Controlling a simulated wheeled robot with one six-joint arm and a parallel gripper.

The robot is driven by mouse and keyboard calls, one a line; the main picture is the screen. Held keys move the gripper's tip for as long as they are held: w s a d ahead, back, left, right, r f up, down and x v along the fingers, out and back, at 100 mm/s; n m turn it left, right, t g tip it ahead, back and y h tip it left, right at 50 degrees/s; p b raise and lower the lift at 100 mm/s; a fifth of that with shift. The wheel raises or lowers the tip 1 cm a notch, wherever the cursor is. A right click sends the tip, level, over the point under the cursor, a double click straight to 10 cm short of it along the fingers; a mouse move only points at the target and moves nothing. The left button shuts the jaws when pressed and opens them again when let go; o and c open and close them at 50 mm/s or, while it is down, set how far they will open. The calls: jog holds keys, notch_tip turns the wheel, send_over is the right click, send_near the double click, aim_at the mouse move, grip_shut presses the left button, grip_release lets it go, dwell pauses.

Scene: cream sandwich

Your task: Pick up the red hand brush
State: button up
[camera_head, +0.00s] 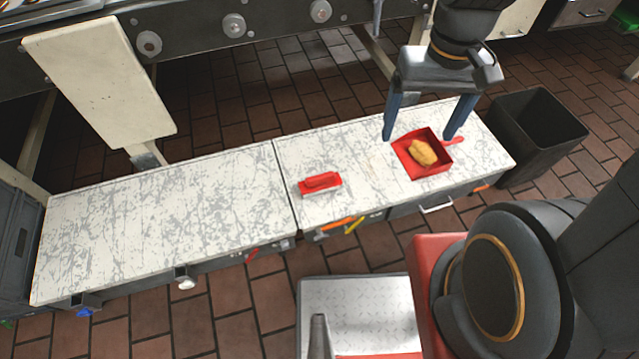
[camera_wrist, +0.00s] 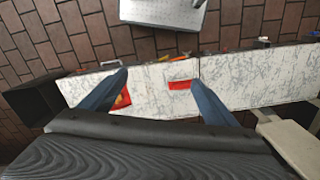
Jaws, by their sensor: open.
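The red hand brush (camera_head: 320,183) lies on the marbled white bench top, near the seam between the two bench sections. It also shows in the wrist view (camera_wrist: 181,85), between my fingers as seen from above but well below them. My gripper (camera_head: 424,138) is open and empty, with its two blue fingers pointing down. In the head view it appears over the right bench section, to the right of the brush and around the red dustpan. In the wrist view my gripper (camera_wrist: 163,80) shows its fingers wide apart.
A red dustpan (camera_head: 408,153) holding a yellowish lump (camera_head: 422,153) lies right of the brush. A black bin (camera_head: 540,125) stands at the bench's right end. The left bench section (camera_head: 160,215) is clear. A cream panel (camera_head: 100,85) leans behind it.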

jog(key=w+a+f+m+b, duration=0.2)
jog(key=w+f+b, duration=0.1)
jog(key=f+b, duration=0.2)
jog(key=w+a+f+m+y+b, duration=0.1)
jog(key=w+f+b, duration=0.3)
jog(key=f, duration=0.5)
jog(key=w+a+f+m+y+b, duration=0.1)
jog(key=w+a+f+m+b, duration=0.2)
jog(key=f+b, duration=0.4)
jog(key=shift+w+a+f+g, duration=0.2)
jog(key=shift+w+a+g, duration=0.25)
jog(key=shift+w, duration=0.2)
jog(key=c, duration=0.4)
jog(key=shift+o, duration=0.2)
jog(key=m+y+b, duration=0.2)
jog(key=m+b, duration=0.6)
jog(key=b, duration=1)
send_over(317, 184)
jog(key=w+d, duration=0.2)
jog(key=d, duration=0.1)
notch_tip(317, 184, down, 25)
jog(key=shift+w+a+f, duration=0.1)
jog(key=shift+f, duration=0.05)
jog(key=shift+a+f+m+b, duration=0.25)
jog(key=shift+f+m+b, duration=0.1)
jog(key=shift+f, duration=0.15)
jog(key=shift+b+x, duration=2.15)
jog(key=shift+x, duration=1.35)
jog(key=shift+r, duration=0.1)
jog(key=shift+c, duration=0.3)
